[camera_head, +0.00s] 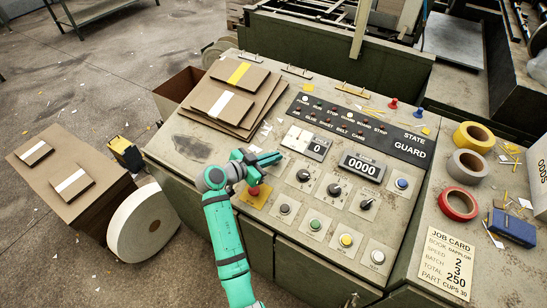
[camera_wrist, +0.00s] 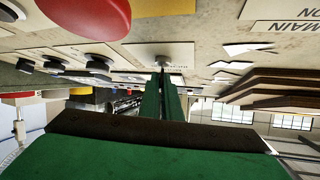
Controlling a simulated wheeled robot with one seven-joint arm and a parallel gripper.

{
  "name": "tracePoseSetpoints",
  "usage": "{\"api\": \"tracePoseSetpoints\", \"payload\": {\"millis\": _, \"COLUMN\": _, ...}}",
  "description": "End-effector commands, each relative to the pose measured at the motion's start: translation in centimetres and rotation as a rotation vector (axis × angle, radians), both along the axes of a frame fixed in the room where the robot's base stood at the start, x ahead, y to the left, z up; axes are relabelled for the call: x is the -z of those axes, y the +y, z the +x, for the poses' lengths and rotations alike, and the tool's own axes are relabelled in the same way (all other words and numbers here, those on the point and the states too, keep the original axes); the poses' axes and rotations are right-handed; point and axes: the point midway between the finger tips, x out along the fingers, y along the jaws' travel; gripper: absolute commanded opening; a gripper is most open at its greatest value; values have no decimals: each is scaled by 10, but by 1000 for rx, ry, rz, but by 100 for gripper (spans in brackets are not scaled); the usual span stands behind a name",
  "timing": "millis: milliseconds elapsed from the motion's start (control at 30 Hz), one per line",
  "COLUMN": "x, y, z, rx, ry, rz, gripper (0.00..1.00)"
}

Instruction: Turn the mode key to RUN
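The mode key's round metal lock (camera_wrist: 163,62) shows in the wrist view, set in a light plate right at my fingertips. My gripper (camera_wrist: 162,76) has its two green fingers close together, with only a thin dark line between them. They appear shut on the key, whose grip is hidden between them. In the head view my gripper (camera_head: 276,157) reaches right across the upper left of the control panel (camera_head: 190,150), above the red emergency button (camera_head: 254,190). My fingers hide the key there, and its pointing direction cannot be read.
The red button (camera_wrist: 85,15) is close beside my fingers in the wrist view. Black knobs (camera_head: 304,174) stand to the right on the panel. Stacked boards (camera_head: 233,90) lie behind my gripper. Tape rolls (camera_head: 466,166) are far right.

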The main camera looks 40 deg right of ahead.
Motion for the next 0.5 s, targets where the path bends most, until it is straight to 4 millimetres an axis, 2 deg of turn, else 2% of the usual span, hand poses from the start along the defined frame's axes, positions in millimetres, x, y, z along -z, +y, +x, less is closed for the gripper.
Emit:
{"api": "tracePoseSetpoints", "payload": {"millis": 200, "x": 1, "y": 0, "z": -1, "rx": 115, "ry": -24, "rz": 14, "gripper": 0}}
{"api": "tracePoseSetpoints", "payload": {"millis": 500, "x": 2, "y": 1, "z": -2, "rx": 182, "ry": -38, "rz": 22, "gripper": 0}}
